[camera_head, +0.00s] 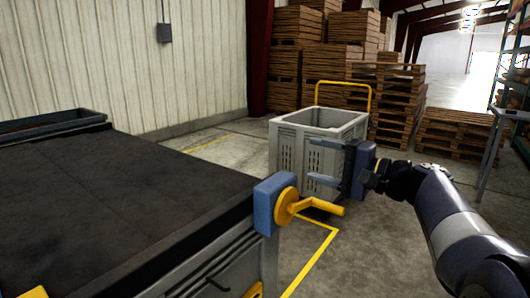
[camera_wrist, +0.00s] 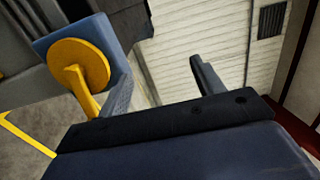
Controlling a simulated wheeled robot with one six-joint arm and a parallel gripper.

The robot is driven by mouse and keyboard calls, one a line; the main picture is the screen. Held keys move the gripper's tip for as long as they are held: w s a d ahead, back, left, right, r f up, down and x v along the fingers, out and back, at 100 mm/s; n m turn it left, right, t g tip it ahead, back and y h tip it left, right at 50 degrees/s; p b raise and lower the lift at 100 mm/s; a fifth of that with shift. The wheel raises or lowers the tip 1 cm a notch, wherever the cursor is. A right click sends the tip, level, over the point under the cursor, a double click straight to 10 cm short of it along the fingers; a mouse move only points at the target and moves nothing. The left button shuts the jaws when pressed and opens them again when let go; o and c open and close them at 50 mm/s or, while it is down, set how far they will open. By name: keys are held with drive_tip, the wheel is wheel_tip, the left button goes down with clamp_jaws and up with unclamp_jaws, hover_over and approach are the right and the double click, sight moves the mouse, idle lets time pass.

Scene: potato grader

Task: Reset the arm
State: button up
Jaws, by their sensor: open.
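My gripper (camera_head: 343,168) is at the end of my arm, which reaches in from the right in the head view. Its jaws are apart with nothing seen between them. In the wrist view my gripper (camera_wrist: 160,88) also shows its two fingers spread. The yellow crank handle (camera_head: 312,204) on its blue housing (camera_head: 266,204) sits at the corner of the dark-topped machine (camera_head: 120,190). The gripper appears to the right of the crank and apart from it. The crank (camera_wrist: 80,66) shows at the upper left in the wrist view, partly behind the left finger.
A grey slatted bin (camera_head: 290,148) with a yellow push bar stands on the floor behind my gripper. Wooden crates (camera_head: 297,60) and pallets (camera_head: 455,135) are stacked further back. A metal stand (camera_head: 492,150) is at the right. Open concrete floor lies right of the machine.

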drive_tip(key=w+d+f+b, duration=0.2)
drive_tip(key=w+d+f, duration=0.1)
drive_tip(key=f, duration=0.4)
drive_tip(key=shift+w+d+f+b, duration=0.35)
drive_tip(key=shift+w+b, duration=0.05)
drive_tip(key=shift+w, duration=0.45)
